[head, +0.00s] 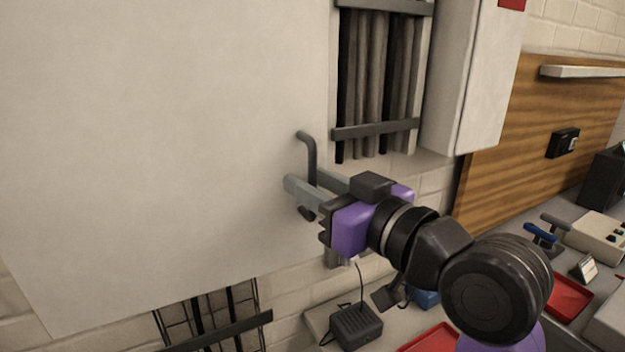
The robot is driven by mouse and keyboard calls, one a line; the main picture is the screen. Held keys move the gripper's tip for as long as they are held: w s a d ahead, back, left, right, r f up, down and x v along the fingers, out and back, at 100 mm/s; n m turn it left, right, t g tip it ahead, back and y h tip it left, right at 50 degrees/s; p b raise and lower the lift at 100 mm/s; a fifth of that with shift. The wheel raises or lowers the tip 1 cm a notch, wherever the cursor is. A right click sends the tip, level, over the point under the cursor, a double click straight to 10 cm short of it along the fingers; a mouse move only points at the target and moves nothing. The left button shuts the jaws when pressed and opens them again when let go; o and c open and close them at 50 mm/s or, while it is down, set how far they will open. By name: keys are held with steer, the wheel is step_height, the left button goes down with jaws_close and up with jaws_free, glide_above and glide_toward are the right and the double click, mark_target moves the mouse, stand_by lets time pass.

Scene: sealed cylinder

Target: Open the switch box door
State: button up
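The switch box door (170,150) is a large pale panel filling the left and middle of the head view. A dark bent bar handle (308,150) stands out from it near its right edge. My gripper (306,184) is at the handle, with its two grey fingers on either side of the bar. The near finger covers part of the handle, and the handle's lower end shows below it. Whether the fingers press on the bar cannot be made out. No gap shows at the door's right edge, and the inside of the box is not visible.
Vertical cables (378,85) run beside the door, with a pale wall cabinet (475,80) to their right. Below right, a bench holds a small black box (357,326), red trays (572,297) and a beige device (598,236). Cable racks (215,315) show under the door.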

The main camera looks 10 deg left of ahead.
jaws_close()
stand_by(1.4)
